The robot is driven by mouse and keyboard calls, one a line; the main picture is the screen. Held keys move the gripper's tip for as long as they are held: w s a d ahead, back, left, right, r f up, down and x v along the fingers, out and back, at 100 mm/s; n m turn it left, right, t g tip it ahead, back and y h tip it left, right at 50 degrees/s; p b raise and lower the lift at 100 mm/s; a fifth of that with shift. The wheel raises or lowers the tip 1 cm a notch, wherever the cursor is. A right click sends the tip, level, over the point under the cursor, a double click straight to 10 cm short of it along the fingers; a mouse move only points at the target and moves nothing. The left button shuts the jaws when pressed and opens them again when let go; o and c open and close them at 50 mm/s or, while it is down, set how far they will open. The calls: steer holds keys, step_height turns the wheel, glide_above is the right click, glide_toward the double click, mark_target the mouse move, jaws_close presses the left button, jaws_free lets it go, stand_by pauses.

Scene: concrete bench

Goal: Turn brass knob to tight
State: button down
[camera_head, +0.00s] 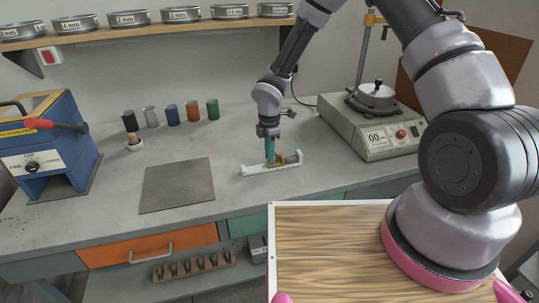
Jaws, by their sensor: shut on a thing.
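A small white fixture (257,170) with an upright block at its right end lies on the grey bench. A brass-coloured part (284,161), which I take to be the brass knob or its mount, sits on the fixture. My gripper (270,161) points straight down over the middle of the fixture, its teal fingers shut at the brass part. The fingers hide most of what they grip. Any tight mark is too small to make out.
A dark square mat (178,185) lies left of the fixture. Several coloured cups (192,111) stand behind, a blue machine (46,140) at far left. A sieve shaker (372,128) stands at right. Bare bench surrounds the fixture. A wooden board (330,250) is in the foreground.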

steer(key=shift+m, duration=1.5)
steer(key=c, duration=0.8)
jaws_free()
steer(key=shift+o, duration=0.2)
step_height(320, 180, up, 11)
steer(key=shift+f, duration=0.1)
